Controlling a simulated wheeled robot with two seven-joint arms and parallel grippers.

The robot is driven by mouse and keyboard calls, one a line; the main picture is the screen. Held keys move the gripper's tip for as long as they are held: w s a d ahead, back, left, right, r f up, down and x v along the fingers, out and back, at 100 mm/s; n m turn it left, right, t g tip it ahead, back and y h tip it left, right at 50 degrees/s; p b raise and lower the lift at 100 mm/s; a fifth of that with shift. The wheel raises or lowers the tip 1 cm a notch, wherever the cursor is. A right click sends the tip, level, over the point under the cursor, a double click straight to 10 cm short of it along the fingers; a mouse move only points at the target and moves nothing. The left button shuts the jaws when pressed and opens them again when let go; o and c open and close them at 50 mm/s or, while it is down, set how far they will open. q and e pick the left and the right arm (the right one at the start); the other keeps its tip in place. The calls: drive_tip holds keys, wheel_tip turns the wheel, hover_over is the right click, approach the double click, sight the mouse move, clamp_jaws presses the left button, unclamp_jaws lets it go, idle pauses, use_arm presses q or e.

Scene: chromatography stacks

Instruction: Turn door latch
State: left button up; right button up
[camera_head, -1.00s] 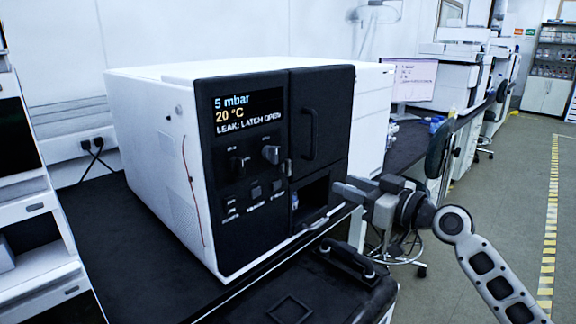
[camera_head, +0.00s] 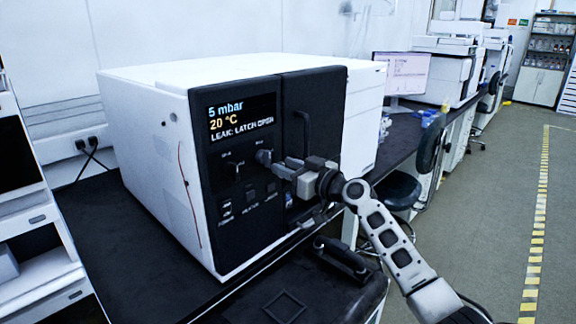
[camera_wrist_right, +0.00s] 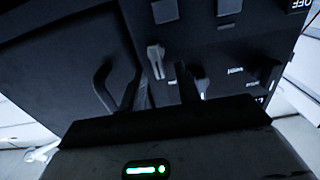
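The instrument's dark door (camera_head: 325,110) has a loop handle (camera_head: 303,135). My right gripper (camera_head: 283,170) is in front of the seam between the door and the control panel, hiding the latch in the head view. In the right wrist view, a light grey latch lever (camera_wrist_right: 156,58) stands nearly upright. My right gripper (camera_wrist_right: 165,88) shows there as two dark fingers, apparently open, with the lever just beyond their gap. I cannot tell whether they touch it. The display (camera_head: 240,118) reads "LEAK: LATCH OPEN". My left gripper is not in view.
Two knobs sit left of the gripper; the right one (camera_head: 264,157) is very close to it. Small buttons (camera_head: 249,196) lie below. The bench (camera_head: 130,245) at left is bare.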

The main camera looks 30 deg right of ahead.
clamp_jaws()
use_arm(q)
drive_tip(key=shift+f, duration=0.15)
use_arm(e)
drive_tip(key=shift+d+m, duration=0.1)
drive_tip(key=shift+m, duration=0.2)
drive_tip(key=m, duration=0.5)
drive_tip(key=d+f+m, duration=0.1)
drive_tip(key=m, duration=0.5)
drive_tip(key=d+f+m, duration=0.1)
drive_tip(key=m, duration=0.5)
drive_tip(key=shift+w+f, duration=0.1)
drive_tip(key=shift+w, duration=0.3)
drive_tip(key=shift+m, duration=0.3)
